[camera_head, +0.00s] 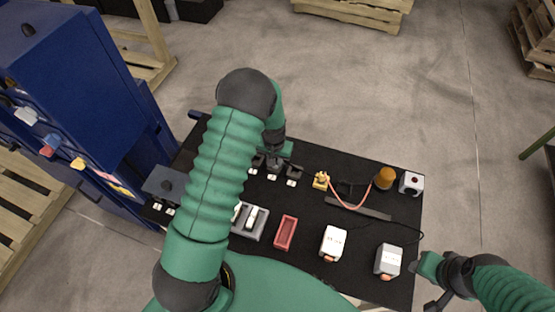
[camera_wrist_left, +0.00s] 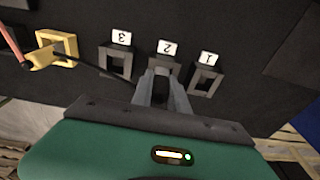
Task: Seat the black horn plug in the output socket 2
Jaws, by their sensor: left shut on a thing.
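Three dark square sockets stand in a row in the left wrist view, labelled 3, 2 and 1. Output socket 2 (camera_wrist_left: 163,61) is the middle one, partly hidden behind my fingers. My left gripper (camera_wrist_left: 162,92) is shut on a dark piece, the black horn plug (camera_wrist_left: 161,85), directly at socket 2. A black cable runs to it from the left. I cannot tell how deep the plug sits. In the head view my left gripper (camera_head: 275,158) is above the socket row, partly hidden by my arm. My right gripper (camera_head: 436,300) is at the lower right, away from the sockets; its jaws are unclear.
Socket 3 (camera_wrist_left: 115,63) and socket 1 (camera_wrist_left: 205,80) stand close on either side. A yellow socket (camera_head: 321,181) with a red lead, an orange beacon (camera_head: 385,178), a red tray (camera_head: 285,232) and grey-white boxes (camera_head: 334,243) share the black table. A blue cabinet (camera_head: 75,90) is at left.

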